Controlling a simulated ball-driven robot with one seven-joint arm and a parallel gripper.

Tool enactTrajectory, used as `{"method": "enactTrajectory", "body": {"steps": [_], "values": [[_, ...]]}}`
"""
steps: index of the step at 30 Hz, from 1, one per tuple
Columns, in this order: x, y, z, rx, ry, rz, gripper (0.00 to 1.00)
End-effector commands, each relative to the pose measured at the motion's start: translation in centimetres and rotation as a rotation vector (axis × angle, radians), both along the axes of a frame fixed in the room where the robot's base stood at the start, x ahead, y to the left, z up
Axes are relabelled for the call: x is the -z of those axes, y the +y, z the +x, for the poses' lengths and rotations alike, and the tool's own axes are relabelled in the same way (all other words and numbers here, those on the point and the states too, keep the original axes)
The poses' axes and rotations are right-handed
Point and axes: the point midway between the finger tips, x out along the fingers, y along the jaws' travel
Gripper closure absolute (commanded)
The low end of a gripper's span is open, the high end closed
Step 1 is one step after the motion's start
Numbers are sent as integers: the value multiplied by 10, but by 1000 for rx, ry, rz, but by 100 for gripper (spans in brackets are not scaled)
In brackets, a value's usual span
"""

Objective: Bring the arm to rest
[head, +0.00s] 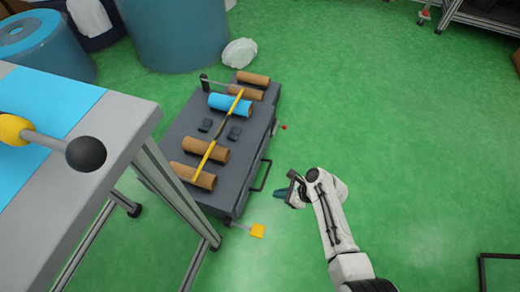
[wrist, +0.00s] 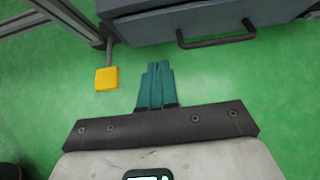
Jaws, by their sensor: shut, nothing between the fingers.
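My gripper (head: 281,193) is at the end of my white arm, low over the green floor, right of a dark grey cabinet. In the wrist view, its teal fingers (wrist: 156,84) are together with nothing between them. They point toward the cabinet's lower side and are apart from it. My arm is bent and reaches in from the bottom of the head view.
The dark cabinet (head: 233,187) bears several brown rolls, a blue roll (head: 230,104) and a yellow bar (head: 206,155). Its handle (wrist: 216,40) and a yellow pedal (wrist: 106,78) stick out near my gripper. A workbench (head: 118,120) stands left. Floor at right is mostly clear.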

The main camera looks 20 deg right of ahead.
Motion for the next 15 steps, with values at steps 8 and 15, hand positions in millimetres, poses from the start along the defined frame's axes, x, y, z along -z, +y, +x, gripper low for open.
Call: {"method": "enactTrajectory", "body": {"steps": [8, 15], "values": [[-1, -6, -5, -36, -18, -32, 100], [-23, -50, -58, -486, -185, -369, 100]]}}
